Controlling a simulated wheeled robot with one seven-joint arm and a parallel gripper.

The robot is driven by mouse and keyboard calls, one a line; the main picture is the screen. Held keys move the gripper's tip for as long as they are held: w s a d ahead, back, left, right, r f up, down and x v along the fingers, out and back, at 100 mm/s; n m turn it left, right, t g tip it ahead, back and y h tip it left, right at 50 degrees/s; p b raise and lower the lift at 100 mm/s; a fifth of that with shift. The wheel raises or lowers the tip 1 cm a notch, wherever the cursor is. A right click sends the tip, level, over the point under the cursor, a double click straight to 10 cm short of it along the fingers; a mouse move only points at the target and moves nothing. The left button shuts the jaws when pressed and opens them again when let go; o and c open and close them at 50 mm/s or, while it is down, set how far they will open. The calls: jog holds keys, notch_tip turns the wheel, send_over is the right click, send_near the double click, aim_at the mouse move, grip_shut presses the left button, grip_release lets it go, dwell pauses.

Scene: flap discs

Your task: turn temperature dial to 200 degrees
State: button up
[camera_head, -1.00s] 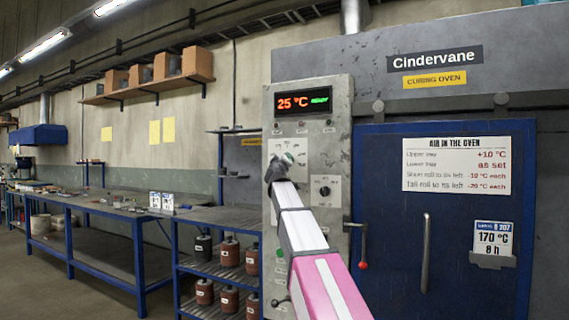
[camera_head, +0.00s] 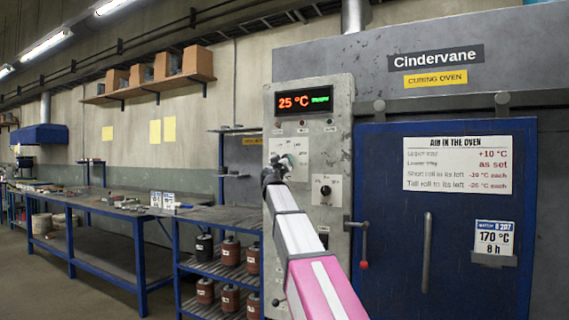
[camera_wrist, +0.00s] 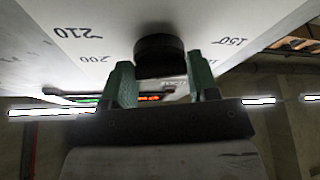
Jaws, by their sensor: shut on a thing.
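The temperature dial (camera_wrist: 158,50) is a round black knob on a white scale plate (camera_wrist: 105,25) in the wrist view. The printed numbers 210, 200 and 150 show on the plate; the dial's pointer mark cannot be made out. My gripper (camera_wrist: 161,82) has its two green fingers on either side of the knob and is shut on it. In the head view my gripper (camera_head: 275,168) is at the plate (camera_head: 290,150) on the left of the grey control panel (camera_head: 340,145), largely hiding the dial. The display (camera_head: 303,100) reads 25 °C.
A second black knob (camera_head: 325,190) sits right of the scale plate. A lever with a red ball (camera_head: 364,264) hangs by the blue oven door (camera_head: 390,230). The door carries a 170 °C, 8 h card (camera_head: 494,239) and an air notice (camera_head: 456,165). Benches stand at left.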

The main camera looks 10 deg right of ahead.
jog(key=shift+f, duration=0.15)
jog(key=o, duration=0.9)
jog(key=v, duration=1)
jog(key=shift+s+a+f, duration=0.1)
jog(key=shift+s+a, duration=0.05)
jog(key=shift+s, duration=0.2)
